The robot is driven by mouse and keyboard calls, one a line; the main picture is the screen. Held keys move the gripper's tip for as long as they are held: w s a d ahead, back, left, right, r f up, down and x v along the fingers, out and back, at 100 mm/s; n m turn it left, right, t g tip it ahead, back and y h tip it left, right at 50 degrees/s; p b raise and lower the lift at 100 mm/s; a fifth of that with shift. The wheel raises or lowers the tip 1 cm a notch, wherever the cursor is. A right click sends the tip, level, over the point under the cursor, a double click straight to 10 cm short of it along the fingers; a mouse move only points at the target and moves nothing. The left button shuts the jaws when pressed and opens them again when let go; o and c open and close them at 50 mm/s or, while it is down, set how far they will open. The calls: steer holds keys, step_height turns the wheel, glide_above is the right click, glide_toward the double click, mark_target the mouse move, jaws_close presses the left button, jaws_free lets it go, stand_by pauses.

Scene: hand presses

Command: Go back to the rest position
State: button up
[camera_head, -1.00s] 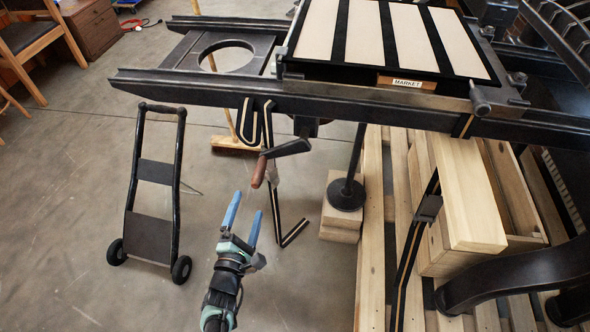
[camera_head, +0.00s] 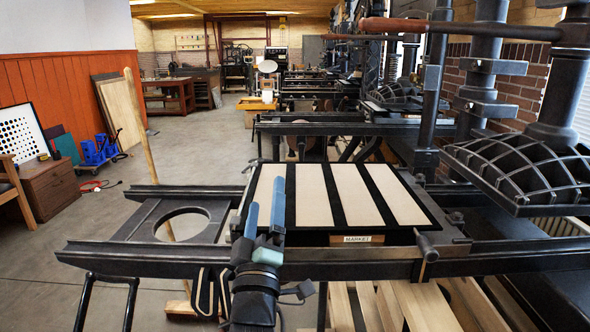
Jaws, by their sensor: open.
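My gripper (camera_head: 265,196) is in the lower middle, its two blue fingers pointing up and away from me, parted with nothing between them. In the picture it overlaps the left front corner of the press bed (camera_head: 412,238). I cannot tell how far apart in depth they are. The bed bears a black-framed board (camera_head: 340,195) with several cream strips and a label (camera_head: 357,239) reading MARKET. My wrist hides part of the front rail (camera_head: 135,262).
A cart's handle (camera_head: 106,280) stands at lower left. A press with a ribbed black platen (camera_head: 530,165) and a wood-handled bar (camera_head: 450,28) overhangs the right. Several presses line the right side further back. Open concrete floor (camera_head: 195,140) lies left of them.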

steer(key=s+d+r+m+t, duration=0.15)
steer(key=s+r, duration=0.25)
steer(key=r, duration=0.4)
steer(key=s+d+r+m+t, duration=0.1)
steer(key=s+d+r+m, duration=0.3)
steer(key=r, duration=0.5)
steer(key=s+r+m+t, duration=0.1)
steer(key=s+r+m, duration=0.1)
steer(key=s+r, duration=0.5)
steer(key=s+r+m+t, duration=0.1)
steer(key=s+r+m, duration=0.25)
steer(key=s, duration=0.75)
step_height(320, 180, up, 16)
steer(key=p, duration=1.4)
steer(key=shift+s+a+f+p, duration=0.2)
steer(key=shift+s+f+p, duration=0.1)
steer(key=shift+p, duration=0.1)
